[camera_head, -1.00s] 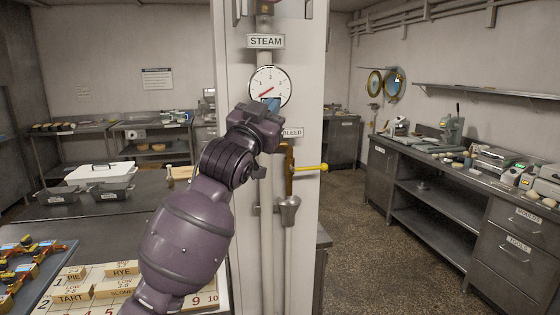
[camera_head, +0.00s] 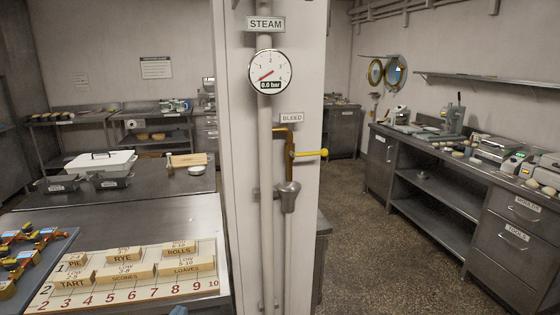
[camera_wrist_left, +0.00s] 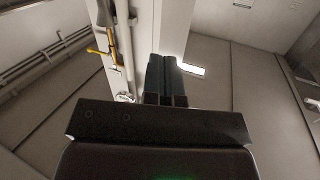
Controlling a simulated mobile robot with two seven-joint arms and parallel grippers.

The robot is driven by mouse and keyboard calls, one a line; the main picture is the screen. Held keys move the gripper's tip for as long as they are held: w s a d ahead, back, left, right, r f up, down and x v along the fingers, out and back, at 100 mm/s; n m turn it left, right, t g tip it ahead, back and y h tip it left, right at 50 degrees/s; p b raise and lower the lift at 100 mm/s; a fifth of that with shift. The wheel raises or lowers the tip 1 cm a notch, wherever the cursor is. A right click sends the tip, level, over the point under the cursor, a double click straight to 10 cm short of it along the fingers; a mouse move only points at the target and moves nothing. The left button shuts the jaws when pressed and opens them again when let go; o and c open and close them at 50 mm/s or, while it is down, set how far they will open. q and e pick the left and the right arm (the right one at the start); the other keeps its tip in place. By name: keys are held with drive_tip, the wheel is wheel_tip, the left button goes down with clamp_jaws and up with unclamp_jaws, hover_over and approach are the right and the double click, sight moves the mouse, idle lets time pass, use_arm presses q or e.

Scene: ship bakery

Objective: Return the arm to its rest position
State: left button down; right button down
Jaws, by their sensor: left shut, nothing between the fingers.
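My left gripper (camera_wrist_left: 165,62) shows in the left wrist view. Its two dark fingers are together with nothing between them. The left arm is out of the head view, and my right gripper is in neither view. The steam column (camera_head: 225,200) stands in the middle of the head view. It carries a round gauge (camera_head: 270,66) with a 0.0 bar readout. Below is the bleed valve's yellow handle (camera_head: 312,153), sticking out to the right. The handle also shows in the left wrist view (camera_wrist_left: 98,51).
A table with a numbered board (camera_head: 190,291) and labelled wooden blocks is at the lower left, beside a dark tray (camera_head: 50,262). A white lidded box (camera_head: 100,163) stands behind. A metal counter (camera_head: 430,150) lines the right wall. The floor (camera_head: 370,270) between is clear.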

use_arm(q)
drive_tip(key=s+a+f+n+g+y, duration=0.1)
drive_tip(key=s+a+f+g, duration=0.1)
drive_tip(key=s+f, duration=0.7)
drive_tip(key=s+a+f+g+y, duration=0.1)
drive_tip(key=s+a+f+g, duration=0.2)
drive_tip(key=s+f, duration=0.5)
drive_tip(key=s+a, duration=0.1)
drive_tip(key=s, duration=0.3)
drive_tip(key=shift+f+n, duration=0.35)
drive_tip(key=shift+n, duration=0.05)
drive_tip(key=shift+w, duration=0.1)
